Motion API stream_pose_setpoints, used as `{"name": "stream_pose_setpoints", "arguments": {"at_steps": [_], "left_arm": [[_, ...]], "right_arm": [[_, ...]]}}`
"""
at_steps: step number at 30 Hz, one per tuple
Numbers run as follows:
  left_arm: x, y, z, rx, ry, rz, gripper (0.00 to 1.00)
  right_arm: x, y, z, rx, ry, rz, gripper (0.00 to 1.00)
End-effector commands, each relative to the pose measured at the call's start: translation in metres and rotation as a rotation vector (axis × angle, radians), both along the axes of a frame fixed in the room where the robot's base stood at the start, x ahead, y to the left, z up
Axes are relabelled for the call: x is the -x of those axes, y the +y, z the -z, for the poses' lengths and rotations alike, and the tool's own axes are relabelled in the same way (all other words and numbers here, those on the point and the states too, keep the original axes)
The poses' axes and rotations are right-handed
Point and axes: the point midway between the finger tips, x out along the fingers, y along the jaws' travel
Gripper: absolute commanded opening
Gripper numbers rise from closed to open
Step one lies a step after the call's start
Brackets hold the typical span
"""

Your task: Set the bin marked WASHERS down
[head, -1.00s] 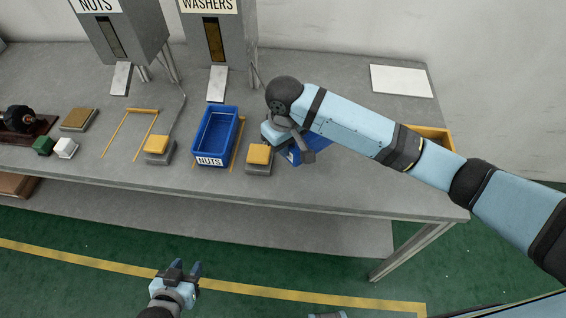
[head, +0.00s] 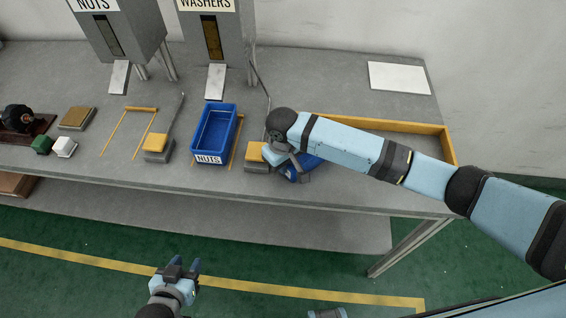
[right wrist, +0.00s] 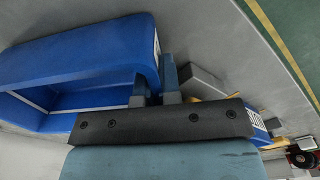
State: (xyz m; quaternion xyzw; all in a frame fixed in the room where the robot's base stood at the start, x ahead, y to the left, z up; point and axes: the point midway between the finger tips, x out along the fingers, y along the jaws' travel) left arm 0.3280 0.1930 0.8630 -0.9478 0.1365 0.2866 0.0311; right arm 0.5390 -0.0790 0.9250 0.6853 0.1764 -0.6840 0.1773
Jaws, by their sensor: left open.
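A blue bin (head: 302,166) is at my right gripper (head: 281,163), near the bench's front edge and mostly hidden under my right arm in the head view. In the right wrist view the bin (right wrist: 85,55) fills the left side, and my right gripper (right wrist: 155,85) has one finger on each side of its wall. Its label is seen too edge-on to read. I cannot tell whether it touches the bench. Another blue bin (head: 215,132), marked NUTS, stands below the WASHERS dispenser (head: 212,35). My left gripper (head: 182,268) is open and empty in front of the bench.
A yellow outline (head: 131,130) on the bench, below the NUTS dispenser (head: 110,30), is empty. Yellow-topped blocks (head: 156,145) (head: 254,155) flank the NUTS bin. A yellow-edged area (head: 400,127) and a white sheet (head: 399,77) lie at the right.

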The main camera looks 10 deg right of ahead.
Motion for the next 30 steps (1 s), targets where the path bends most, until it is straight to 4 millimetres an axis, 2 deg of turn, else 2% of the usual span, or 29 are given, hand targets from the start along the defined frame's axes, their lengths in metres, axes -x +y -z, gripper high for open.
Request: {"name": "stream_pose_setpoints", "arguments": {"at_steps": [1, 3, 4, 5, 13, 17, 30], "left_arm": [[0.000, 0.000, -0.001, 0.000, 0.000, 0.000, 0.43], [0.000, 0.000, 0.000, 0.000, 0.000, 0.000, 0.43], [0.000, 0.000, 0.000, 0.000, 0.000, 0.000, 0.43], [0.000, 0.000, 0.000, 0.000, 0.000, 0.000, 0.43], [0.000, 0.000, -0.001, 0.001, -0.002, 0.000, 0.43], [-0.001, 0.000, -0.001, 0.001, -0.004, 0.000, 0.43], [-0.001, 0.000, 0.006, 0.001, -0.005, 0.000, 0.43]], "right_arm": [[0.000, 0.000, 0.001, 0.000, 0.001, 0.000, 0.00], [0.000, 0.000, 0.001, 0.000, 0.000, 0.000, 0.20], [0.000, 0.000, 0.001, 0.000, 0.000, 0.000, 0.27], [0.000, 0.000, 0.001, 0.000, 0.000, 0.000, 0.30], [0.000, 0.000, 0.000, 0.000, 0.000, 0.000, 0.30], [0.000, 0.000, -0.010, -0.001, 0.000, 0.000, 0.30], [0.000, 0.000, -0.098, -0.001, -0.002, -0.001, 0.30]]}}
